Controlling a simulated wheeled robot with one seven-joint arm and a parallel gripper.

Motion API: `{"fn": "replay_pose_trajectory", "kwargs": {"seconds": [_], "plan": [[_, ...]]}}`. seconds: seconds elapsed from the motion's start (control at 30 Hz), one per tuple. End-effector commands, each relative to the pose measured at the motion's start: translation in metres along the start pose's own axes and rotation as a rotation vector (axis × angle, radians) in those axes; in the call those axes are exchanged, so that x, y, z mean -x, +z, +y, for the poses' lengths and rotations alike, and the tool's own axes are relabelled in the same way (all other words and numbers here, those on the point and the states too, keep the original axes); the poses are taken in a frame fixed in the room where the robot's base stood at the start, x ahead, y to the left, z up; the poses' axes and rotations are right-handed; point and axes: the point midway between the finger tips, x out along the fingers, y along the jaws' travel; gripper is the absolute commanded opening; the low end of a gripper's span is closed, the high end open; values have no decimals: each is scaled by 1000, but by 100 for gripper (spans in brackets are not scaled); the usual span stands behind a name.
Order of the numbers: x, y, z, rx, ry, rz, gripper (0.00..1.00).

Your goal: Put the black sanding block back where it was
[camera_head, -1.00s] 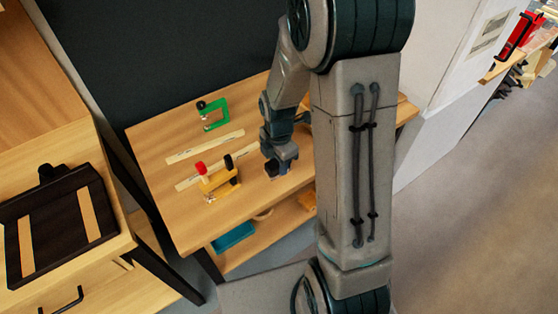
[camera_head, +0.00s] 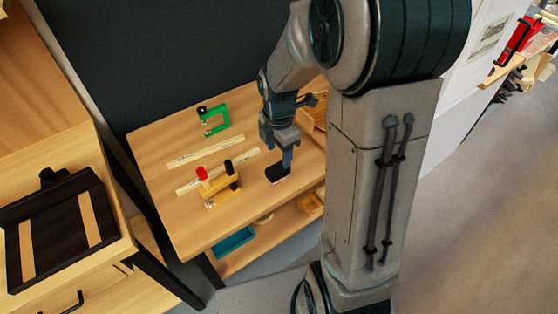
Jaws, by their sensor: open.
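The black sanding block (camera_head: 277,174) lies on the wooden bench top (camera_head: 215,226), right of the yellow clamp. It is dark on top with a paler lower edge. My gripper (camera_head: 279,160) is above and just behind the block, pointing down, with its jaws open. The block is not between the fingers as far as I can see, though the view is small.
A yellow clamp (camera_head: 219,186) with a red knob and a green clamp (camera_head: 214,121) stand on the bench. Two pale wood strips (camera_head: 205,151) lie between them. A wooden tray (camera_head: 314,117) is at the back right. A teal bin (camera_head: 233,243) sits on the shelf below.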

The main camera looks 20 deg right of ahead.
Motion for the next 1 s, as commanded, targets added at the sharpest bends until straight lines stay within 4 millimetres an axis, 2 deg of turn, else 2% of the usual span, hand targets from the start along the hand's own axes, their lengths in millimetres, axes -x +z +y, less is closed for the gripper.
{"fn": "replay_pose_trajectory", "kwargs": {"seconds": [0.03, 0.2, 0.37, 0.47, 0.57, 0.8, 1.0], "plan": [[12, 0, 1, 0, 6, -2, 55], [38, 0, 1, 0, 3, -1, 55], [50, -1, -1, -16, 3, -2, 55], [57, -3, -7, -97, 15, -7, 55], [68, -6, -18, -262, 38, -15, 55], [95, -20, -56, -798, 116, -5, 55], [109, -30, -88, -1251, 179, 43, 55]]}}
